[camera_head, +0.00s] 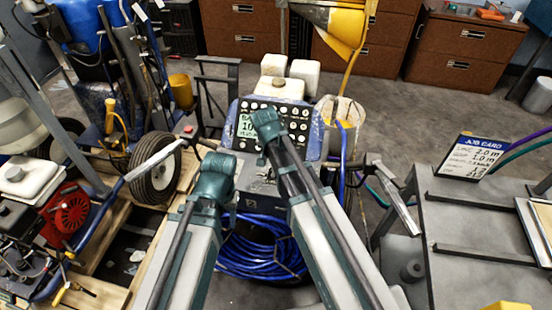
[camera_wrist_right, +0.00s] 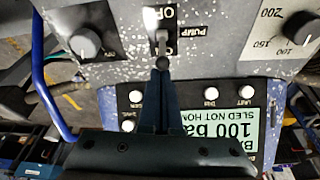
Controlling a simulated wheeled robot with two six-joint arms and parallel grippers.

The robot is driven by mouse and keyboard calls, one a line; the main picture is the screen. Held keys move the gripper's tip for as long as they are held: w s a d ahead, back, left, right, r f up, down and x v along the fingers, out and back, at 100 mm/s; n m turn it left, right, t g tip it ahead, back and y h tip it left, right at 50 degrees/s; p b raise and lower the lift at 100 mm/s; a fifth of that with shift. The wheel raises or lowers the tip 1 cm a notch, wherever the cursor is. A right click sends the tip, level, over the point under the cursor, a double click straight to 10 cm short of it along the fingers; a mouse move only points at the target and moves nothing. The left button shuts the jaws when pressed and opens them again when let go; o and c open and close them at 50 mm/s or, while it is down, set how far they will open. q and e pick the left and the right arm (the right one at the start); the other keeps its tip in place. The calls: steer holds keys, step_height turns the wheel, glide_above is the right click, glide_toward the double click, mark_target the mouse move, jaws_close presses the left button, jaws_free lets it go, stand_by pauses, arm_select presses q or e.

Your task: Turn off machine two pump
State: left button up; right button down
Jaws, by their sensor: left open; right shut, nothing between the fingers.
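The blue-rimmed machine in the middle of the head view has a dark control panel (camera_head: 292,122) with a lit display (camera_head: 247,126). In the right wrist view, which shows the panel upside down, the pump toggle switch (camera_wrist_right: 162,42) stands between the labels OFF and ON. Its lever leans toward the ON side. My right gripper (camera_wrist_right: 161,74) is shut and empty, its fingertips right at the lever's end; contact is unclear. The display (camera_wrist_right: 235,128) reads 100 bar in part. My left arm (camera_head: 200,235) is left of the right arm, its gripper open and mostly hidden.
Knobs (camera_wrist_right: 84,42) (camera_wrist_right: 301,28) flank the switch. A wheeled machine with a red engine (camera_head: 66,214) stands at left. A grey bench (camera_head: 470,240) with a job card (camera_head: 474,157) is at right. A blue hose coil (camera_head: 262,255) lies below the panel.

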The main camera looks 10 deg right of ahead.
mark_target(274, 176)
steer(key=shift+s, duration=0.2)
steer(key=shift+s+a+r+t+h+b, duration=0.2)
steer(key=shift+s+t+h+b, duration=0.3)
steer(key=shift+t, duration=0.4)
steer(key=shift+s+a+r, duration=0.1)
steer(key=shift+s+a, duration=0.15)
steer(key=shift+s, duration=0.15)
steer(key=shift+s+a, duration=0.15)
steer(key=shift+s, duration=0.25)
steer(key=shift+r+p, duration=0.85)
steer(key=shift+w, duration=0.1)
